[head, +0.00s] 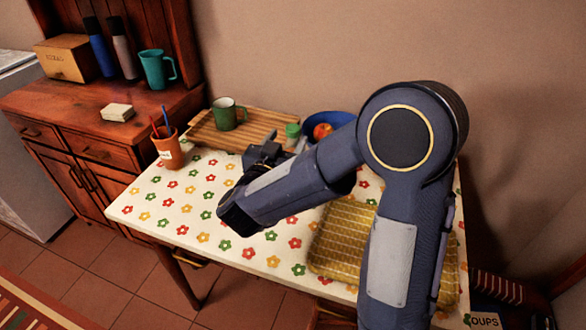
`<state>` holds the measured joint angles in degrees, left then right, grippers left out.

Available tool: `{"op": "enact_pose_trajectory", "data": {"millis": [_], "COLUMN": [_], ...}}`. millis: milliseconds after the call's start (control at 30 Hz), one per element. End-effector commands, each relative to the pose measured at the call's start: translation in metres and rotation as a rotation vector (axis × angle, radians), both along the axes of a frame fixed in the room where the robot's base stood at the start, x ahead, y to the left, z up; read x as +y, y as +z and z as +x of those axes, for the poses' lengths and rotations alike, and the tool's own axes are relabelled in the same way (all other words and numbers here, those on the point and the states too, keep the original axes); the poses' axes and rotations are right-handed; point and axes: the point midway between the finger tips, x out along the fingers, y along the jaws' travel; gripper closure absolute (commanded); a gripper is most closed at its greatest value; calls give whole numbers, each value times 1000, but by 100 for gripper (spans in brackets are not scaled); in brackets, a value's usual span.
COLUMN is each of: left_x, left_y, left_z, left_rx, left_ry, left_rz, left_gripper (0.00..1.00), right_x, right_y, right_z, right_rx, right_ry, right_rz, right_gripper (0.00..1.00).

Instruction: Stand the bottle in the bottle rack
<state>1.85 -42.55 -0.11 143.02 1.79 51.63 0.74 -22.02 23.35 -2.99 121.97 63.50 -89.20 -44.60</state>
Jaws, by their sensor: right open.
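Two tall bottle-like things with dark tops, one blue (101,55) and one grey (124,57), stand on the wooden cabinet at the upper left. I cannot tell whether either is the task's bottle. No bottle rack can be made out; my right arm hides part of the table. My right gripper (264,152) is open over the flowered table, in front of the slatted wooden tray (203,131). Its fingers are small and dark, partly behind my wrist, and I see nothing held in it. My left gripper is not in view.
The table (140,205) holds a terracotta pot (170,153) with pens, a green mug (224,115) on the tray, a green-lidded jar (292,131), a blue bowl (340,118) with fruit and a yellow cloth (340,235). The table's front left is clear.

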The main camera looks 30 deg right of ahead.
Motion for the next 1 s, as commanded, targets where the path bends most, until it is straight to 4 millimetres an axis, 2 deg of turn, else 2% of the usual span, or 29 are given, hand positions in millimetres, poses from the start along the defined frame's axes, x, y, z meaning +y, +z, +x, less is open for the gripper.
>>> {"op": "enact_pose_trajectory", "data": {"millis": [300,633,1000], "left_x": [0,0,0], "left_y": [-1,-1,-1], "left_z": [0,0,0], "left_rx": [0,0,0], "left_ry": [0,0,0], "left_rz": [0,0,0], "left_gripper": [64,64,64], "right_x": [-34,-38,-38], "right_y": [-4,-4,-4], "right_z": [29,34,34], "right_rx": [-1,-1,-2], "right_ry": [-1,3,3], "right_rz": [1,1,1], "right_gripper": [44,45,93]}}
